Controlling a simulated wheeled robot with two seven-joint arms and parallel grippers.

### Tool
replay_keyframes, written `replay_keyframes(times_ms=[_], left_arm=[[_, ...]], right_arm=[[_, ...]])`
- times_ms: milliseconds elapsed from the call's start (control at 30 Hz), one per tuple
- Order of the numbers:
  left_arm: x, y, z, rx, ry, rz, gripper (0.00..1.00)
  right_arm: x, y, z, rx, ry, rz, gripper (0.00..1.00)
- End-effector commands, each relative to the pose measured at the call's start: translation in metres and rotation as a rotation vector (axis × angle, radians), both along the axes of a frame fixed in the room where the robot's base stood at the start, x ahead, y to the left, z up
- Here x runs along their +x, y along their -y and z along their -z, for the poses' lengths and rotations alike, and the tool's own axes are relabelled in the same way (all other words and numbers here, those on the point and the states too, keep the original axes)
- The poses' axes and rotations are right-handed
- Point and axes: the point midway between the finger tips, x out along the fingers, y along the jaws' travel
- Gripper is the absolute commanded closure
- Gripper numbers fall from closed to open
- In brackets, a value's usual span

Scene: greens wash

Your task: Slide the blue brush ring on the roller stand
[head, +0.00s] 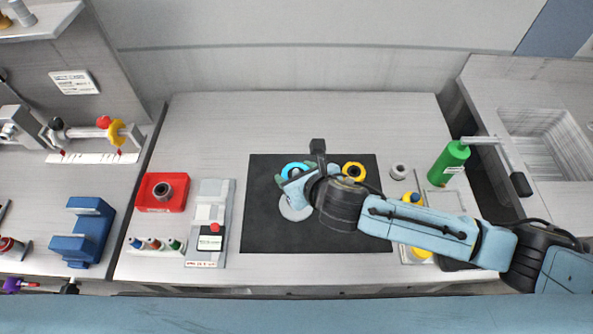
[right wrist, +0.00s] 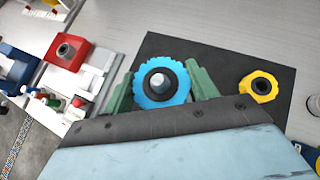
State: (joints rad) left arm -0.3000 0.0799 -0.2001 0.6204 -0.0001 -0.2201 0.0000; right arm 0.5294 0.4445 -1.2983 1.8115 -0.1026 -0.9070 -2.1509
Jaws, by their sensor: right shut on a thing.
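The blue brush ring (right wrist: 162,98) has a toothed edge and a dark hub. In the right wrist view it sits between the green fingers of my right gripper (right wrist: 161,88), which is shut on it. In the head view part of the blue ring (head: 288,170) shows at my right gripper (head: 296,174), over the dark mat. I cannot tell whether it touches the mat. What looks like the roller stand (head: 85,133) is on the left counter, a horizontal bar carrying a yellow ring and a red knob. My left gripper is not in view.
A yellow ring (head: 355,171) lies on the dark mat (head: 262,235), right of the gripper. A pale disc (head: 296,209) shows beside my wrist. A red tray (head: 149,193), small bottles and a blue block (head: 82,232) stand left. A green bottle (head: 448,165) stands right. The table's back is clear.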

Motion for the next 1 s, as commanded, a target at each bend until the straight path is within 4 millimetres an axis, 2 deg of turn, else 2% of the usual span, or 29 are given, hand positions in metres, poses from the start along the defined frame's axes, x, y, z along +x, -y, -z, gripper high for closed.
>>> replay_keyframes(times_ms=[933,967,1000], left_arm=[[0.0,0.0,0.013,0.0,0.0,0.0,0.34],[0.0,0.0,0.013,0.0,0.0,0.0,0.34],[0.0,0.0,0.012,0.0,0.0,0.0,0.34]], right_arm=[[0.0,0.0,0.024,0.0,0.0,0.0,0.65],[0.0,0.0,0.024,0.0,0.0,0.0,0.41],[0.0,0.0,0.024,0.0,0.0,0.0,0.36]])
